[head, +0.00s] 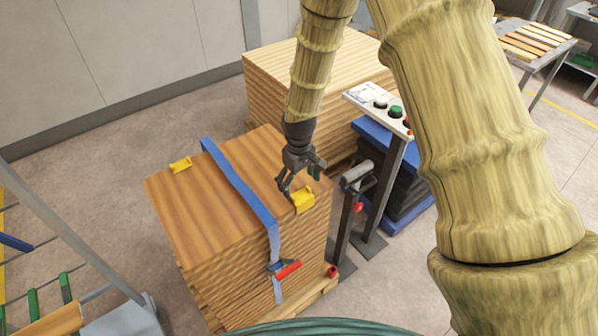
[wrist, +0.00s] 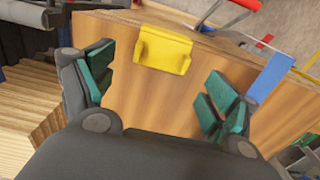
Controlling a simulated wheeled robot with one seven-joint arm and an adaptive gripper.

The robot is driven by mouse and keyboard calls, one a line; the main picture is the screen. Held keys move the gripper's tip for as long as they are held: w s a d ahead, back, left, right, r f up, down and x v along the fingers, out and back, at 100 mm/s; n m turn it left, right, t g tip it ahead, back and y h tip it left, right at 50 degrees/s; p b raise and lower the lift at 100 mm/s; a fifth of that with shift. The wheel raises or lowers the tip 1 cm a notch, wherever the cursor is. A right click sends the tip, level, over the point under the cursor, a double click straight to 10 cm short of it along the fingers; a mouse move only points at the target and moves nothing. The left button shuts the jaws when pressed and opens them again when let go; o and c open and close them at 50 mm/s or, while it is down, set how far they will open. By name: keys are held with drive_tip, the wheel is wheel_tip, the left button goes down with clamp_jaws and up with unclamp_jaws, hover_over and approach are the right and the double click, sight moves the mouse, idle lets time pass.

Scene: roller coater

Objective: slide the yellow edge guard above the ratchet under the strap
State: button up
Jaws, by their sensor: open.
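A yellow edge guard (head: 303,201) sits at the near right edge of the wooden stack's top, beside the blue strap (head: 243,192) and apart from it. In the wrist view the guard (wrist: 163,52) lies at the board edge, ahead of and between my fingers, with the strap (wrist: 270,76) to its right. My gripper (head: 301,184) is open and empty just above and behind the guard; its green-padded fingers (wrist: 158,90) are spread wide. The ratchet (head: 284,269), with a red handle, hangs on the strap down the stack's near side.
A second yellow guard (head: 180,164) lies at the stack's far left edge. A control post with buttons (head: 380,104) and a shorter post with a roller (head: 357,176) stand close to the right. Another wooden stack (head: 300,72) is behind.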

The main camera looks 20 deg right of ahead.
sight(299, 194)
drive_tip(key=shift+f+p, duration=0.6)
drive_tip(key=shift+f, duration=1.55)
drive_tip(key=c, duration=1.1)
